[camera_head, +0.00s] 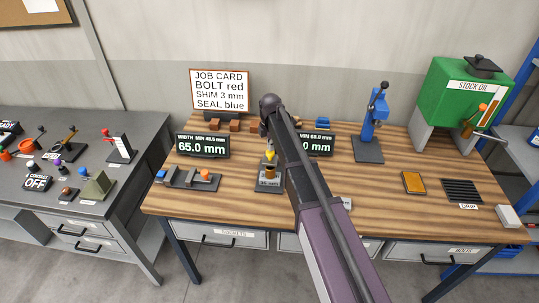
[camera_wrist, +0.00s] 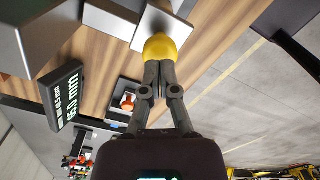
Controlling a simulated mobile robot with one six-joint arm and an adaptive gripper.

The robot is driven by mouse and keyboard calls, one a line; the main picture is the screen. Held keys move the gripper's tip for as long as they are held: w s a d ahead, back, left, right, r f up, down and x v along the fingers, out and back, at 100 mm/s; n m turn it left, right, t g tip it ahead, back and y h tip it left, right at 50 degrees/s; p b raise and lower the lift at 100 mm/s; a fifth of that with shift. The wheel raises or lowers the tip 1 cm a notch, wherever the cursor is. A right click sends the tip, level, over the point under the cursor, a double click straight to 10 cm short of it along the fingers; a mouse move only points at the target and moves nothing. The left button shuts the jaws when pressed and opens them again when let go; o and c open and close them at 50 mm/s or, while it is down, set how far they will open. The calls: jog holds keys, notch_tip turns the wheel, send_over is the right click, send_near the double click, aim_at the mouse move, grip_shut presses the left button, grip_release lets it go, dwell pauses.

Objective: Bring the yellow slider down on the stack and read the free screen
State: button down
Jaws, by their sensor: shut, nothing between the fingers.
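The yellow slider (camera_head: 270,156) stands on a small grey gauge over a brownish stack (camera_head: 270,171) on the wooden bench. In the wrist view the rounded yellow slider (camera_wrist: 160,47) lies right at the tips of my gripper (camera_wrist: 158,66). The fingers are shut together with nothing between them; whether they touch the slider I cannot tell. The left screen (camera_head: 202,146) reads WIDTH, 65.0 mm, with a smaller MIN line; it also shows in the wrist view (camera_wrist: 64,96). The right screen (camera_head: 319,143) is partly hidden by my arm; only the end of its reading shows.
A job card (camera_head: 220,91) reads BOLT red, SHIM 3 mm, SEAL blue. A grey fixture with an orange knob (camera_head: 205,174) lies left of the gauge.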

aim_at(270, 154)
jog(key=shift+f+b, duration=2.25)
jog(key=shift+f, duration=0.05)
jog(key=shift+r, duration=0.25)
jog(key=shift+r+p, duration=1.35)
jog(key=shift+p, duration=0.25)
jog(key=shift+r, duration=0.1)
notch_tip(270, 154, up, 7)
jog(key=p, duration=0.7)
jog(key=s+d+f+m+b, duration=0.7)
jog(key=s+d+m, duration=0.4)
jog(key=s, duration=0.2)
jog(key=s+d+f+m+b, duration=0.7)
jog(key=s+d+m, duration=0.5)
jog(key=s, duration=0.1)
jog(key=shift+d+m, duration=0.25)
jog(key=shift+m, duration=0.05)
